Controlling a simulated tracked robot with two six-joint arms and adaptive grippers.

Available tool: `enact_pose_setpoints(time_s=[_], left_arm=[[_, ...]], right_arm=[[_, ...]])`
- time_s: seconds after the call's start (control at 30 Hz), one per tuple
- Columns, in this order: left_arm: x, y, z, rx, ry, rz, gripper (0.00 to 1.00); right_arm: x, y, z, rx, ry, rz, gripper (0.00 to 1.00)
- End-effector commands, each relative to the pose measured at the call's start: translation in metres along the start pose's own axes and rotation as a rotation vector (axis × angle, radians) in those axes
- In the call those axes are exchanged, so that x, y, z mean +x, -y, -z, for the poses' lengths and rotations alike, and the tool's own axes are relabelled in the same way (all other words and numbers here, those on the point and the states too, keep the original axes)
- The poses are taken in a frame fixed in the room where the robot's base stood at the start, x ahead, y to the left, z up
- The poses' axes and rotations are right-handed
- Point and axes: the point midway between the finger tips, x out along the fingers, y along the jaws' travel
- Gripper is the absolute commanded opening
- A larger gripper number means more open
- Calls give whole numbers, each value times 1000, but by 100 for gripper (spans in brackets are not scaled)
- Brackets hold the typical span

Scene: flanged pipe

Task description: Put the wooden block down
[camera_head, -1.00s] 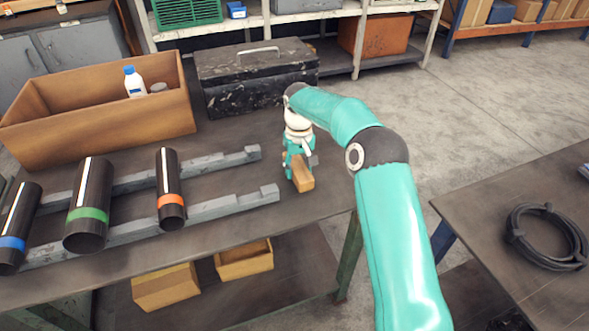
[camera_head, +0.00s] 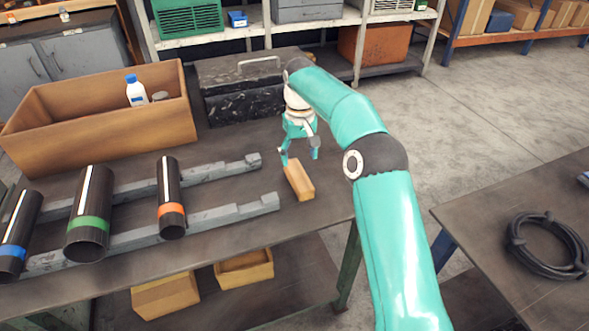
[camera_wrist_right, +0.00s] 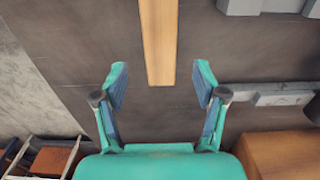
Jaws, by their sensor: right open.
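The wooden block (camera_head: 299,181) lies on the dark workbench (camera_head: 240,240), to the right of the grey rails. My right gripper (camera_head: 300,160) is open and empty, above and just behind the block, apart from it. In the right wrist view the block (camera_wrist_right: 159,40) runs in from the top edge. Its near end lies between and beyond the open fingers of my right gripper (camera_wrist_right: 160,88). My left gripper does not show in any view.
Several dark pipes with coloured bands, one of them orange (camera_head: 171,200), rest on notched grey rails (camera_head: 215,217). A wooden crate (camera_head: 110,138) with a bottle (camera_head: 136,91) and a black toolbox (camera_head: 245,100) stand behind. A cable coil (camera_head: 547,242) lies on the right table.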

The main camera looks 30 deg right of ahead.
Motion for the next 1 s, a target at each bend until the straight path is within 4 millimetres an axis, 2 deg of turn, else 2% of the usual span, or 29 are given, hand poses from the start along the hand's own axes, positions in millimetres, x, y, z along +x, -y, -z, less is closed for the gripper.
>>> enact_pose_setpoints(time_s=[0.1,0.3,1.0], left_arm=[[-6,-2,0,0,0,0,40],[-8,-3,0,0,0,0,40],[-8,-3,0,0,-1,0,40]], right_arm=[[-23,1,1,0,-2,0,71],[-38,1,0,0,0,0,71],[-40,-2,-1,2,1,0,71]])
